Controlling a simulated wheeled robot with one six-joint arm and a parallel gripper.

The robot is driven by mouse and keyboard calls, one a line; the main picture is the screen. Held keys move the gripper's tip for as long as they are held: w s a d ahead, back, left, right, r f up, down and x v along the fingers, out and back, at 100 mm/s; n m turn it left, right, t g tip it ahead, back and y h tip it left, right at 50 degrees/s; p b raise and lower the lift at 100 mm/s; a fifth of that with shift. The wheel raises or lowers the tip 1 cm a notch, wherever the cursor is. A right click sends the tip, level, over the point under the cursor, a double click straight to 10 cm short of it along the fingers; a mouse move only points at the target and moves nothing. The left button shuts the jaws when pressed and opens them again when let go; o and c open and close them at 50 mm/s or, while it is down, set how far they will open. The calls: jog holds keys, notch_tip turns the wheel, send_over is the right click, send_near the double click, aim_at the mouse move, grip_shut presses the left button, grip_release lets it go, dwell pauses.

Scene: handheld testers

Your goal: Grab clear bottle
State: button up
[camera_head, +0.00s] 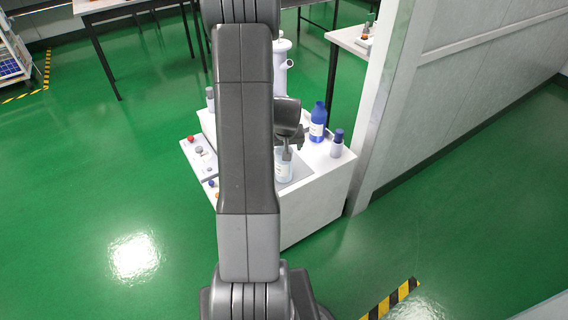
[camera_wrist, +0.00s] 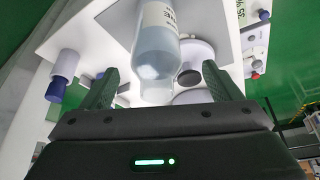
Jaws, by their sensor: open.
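The clear bottle (camera_wrist: 157,48) has a white label and pale liquid inside. In the wrist view it stands out in front of my gripper (camera_wrist: 161,72), in line with the gap between the fingers. The fingers are apart, one to each side of it, and no contact shows. In the head view the clear bottle (camera_head: 284,168) is on the white bench, partly hidden by my arm. My gripper (camera_head: 290,148) is right by its upper part there.
A blue bottle (camera_head: 317,124) and a grey bottle with a blue cap (camera_head: 337,144) stand right of the clear bottle on the white bench (camera_head: 318,187). A control panel with a red button (camera_head: 191,138) is at the left. A grey partition (camera_head: 465,75) rises close on the right.

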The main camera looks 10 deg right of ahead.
jog(key=shift+d+b+x, duration=0.15)
jog(key=shift+b+x, duration=0.05)
jog(key=shift+x, duration=1.15)
jog(key=shift+d+b+x, duration=0.1)
jog(key=shift+b+x, duration=0.05)
jog(key=shift+x, duration=1.2)
jog(key=shift+w+r, duration=0.15)
jog(key=shift+w, duration=0.05)
jog(key=c, duration=1.4)
